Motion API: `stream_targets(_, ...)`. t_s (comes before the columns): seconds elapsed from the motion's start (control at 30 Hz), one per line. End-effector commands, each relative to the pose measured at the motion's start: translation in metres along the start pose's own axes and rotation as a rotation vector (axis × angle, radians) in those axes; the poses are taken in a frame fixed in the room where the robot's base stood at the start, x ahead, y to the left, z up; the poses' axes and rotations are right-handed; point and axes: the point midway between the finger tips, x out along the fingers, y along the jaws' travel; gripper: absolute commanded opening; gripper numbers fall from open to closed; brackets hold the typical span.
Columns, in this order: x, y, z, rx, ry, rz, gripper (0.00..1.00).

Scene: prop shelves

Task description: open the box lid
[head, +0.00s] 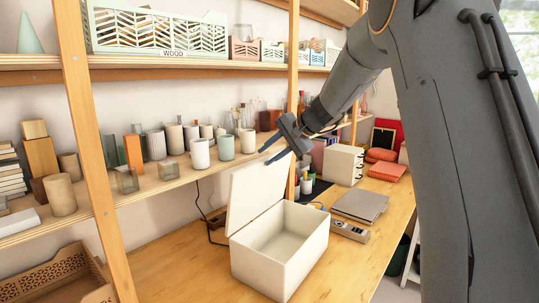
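The white box (280,262) stands on the wooden table, and its inside shows empty. Its lid (255,192) stands up from the back left edge, close to upright, so the box is open. My gripper (266,157) is above the lid's top edge, with its fingers pointing down and left. The two dark fingers are apart, with nothing seen between them. I cannot tell whether a finger touches the lid.
A grey laptop-like slab (360,206) and a small handheld device (349,231) lie right of the box. Shelves with cups and jars (200,154) stand behind. A wooden post (294,90) rises behind the lid. The table front right is clear.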

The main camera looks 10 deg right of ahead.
Motion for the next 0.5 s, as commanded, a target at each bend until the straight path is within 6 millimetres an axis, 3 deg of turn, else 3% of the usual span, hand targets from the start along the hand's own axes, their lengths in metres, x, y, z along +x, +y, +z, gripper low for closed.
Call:
stream_targets(0.17,-0.008,0.0,-0.001,0.0,0.002,-0.001,0.3)
stream_targets(0.5,-0.06,0.001,-0.001,0.0,0.003,-0.001,0.3)
